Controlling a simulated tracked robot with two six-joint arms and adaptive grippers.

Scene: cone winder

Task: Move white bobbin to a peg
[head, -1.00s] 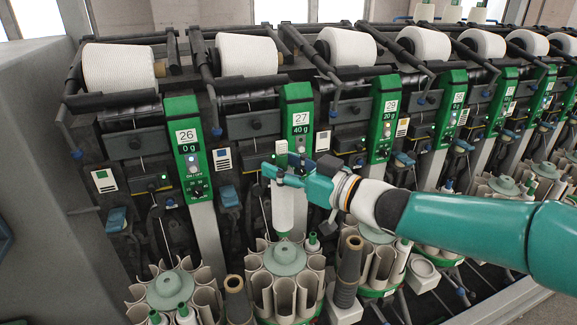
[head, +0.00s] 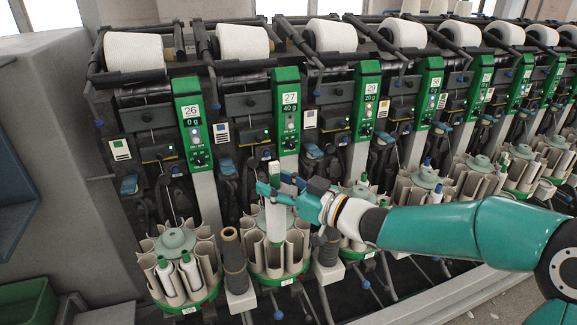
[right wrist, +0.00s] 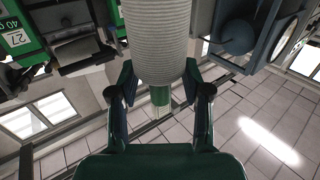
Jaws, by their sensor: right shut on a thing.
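My left gripper is not in view.
The left magazine (head: 178,290) holds two white bobbins with green tips (head: 190,270). More magazines run along the row to the right, partly behind my right arm. Large yarn cones (head: 133,52) lie along the top. A green bin (head: 25,302) is at the lower left.

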